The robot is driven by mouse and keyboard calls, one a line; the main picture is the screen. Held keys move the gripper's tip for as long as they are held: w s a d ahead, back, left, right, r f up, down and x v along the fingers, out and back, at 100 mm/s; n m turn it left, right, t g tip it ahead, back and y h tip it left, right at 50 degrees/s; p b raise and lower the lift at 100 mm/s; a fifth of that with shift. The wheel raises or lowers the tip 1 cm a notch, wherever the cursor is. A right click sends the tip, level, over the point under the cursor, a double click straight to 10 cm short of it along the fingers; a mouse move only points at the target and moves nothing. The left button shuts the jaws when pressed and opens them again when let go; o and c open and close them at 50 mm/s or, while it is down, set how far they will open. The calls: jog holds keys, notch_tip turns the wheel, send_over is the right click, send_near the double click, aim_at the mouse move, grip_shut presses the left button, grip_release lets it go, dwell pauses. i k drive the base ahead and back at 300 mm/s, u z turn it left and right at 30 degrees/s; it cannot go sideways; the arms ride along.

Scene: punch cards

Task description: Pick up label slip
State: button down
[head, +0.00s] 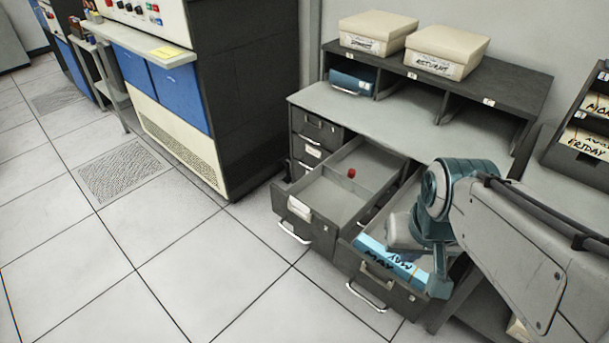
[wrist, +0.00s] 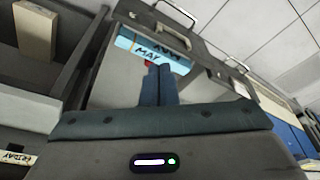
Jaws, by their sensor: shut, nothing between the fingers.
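A small yellow slip (head: 166,52) lies on the ledge of the console at the upper left of the head view; I cannot tell for sure that it is the label slip. A light blue piece (head: 372,250) with "MAY" lettering lies at the front of the open right drawer. It also shows in the wrist view (wrist: 128,42), beyond my fingers. My gripper (wrist: 158,68) is shut and empty, with its blue fingers together. In the head view my arm covers part of the right drawer, and my fingertips cannot be made out.
The open left drawer (head: 297,208) holds a small red object (head: 351,173). Two lidded boxes (head: 377,32) (head: 446,50) stand on the desk's top shelf. A rack with a "FRIDAY" card (head: 584,142) is at the right. The tiled floor (head: 190,260) in front is clear.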

aim_at(296, 204)
jog(key=u, duration=1.7)
jog(key=i, duration=2.75)
jog(key=z, duration=4.2)
